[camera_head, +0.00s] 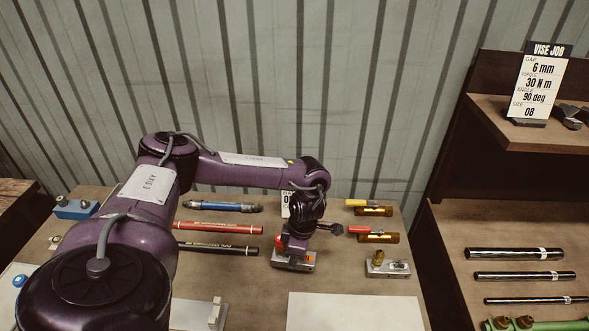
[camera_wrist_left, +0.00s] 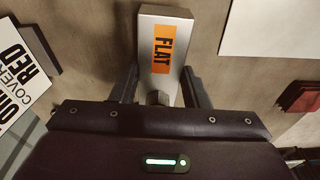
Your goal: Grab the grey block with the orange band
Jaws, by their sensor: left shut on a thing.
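The grey block with the orange band (camera_wrist_left: 160,25) lies between the fingers of my left gripper (camera_wrist_left: 162,85) in the wrist view. Its orange band reads "FLAT". In the head view the block (camera_head: 305,262) is on the table under my left gripper (camera_head: 293,250), which covers part of it. The gripper is shut on the block, with one finger along each long side. I cannot tell whether the block is clear of the table. My right gripper is not in view.
A white sheet (camera_head: 355,312) lies in front. A shelf unit (camera_head: 500,215) stands at the right.

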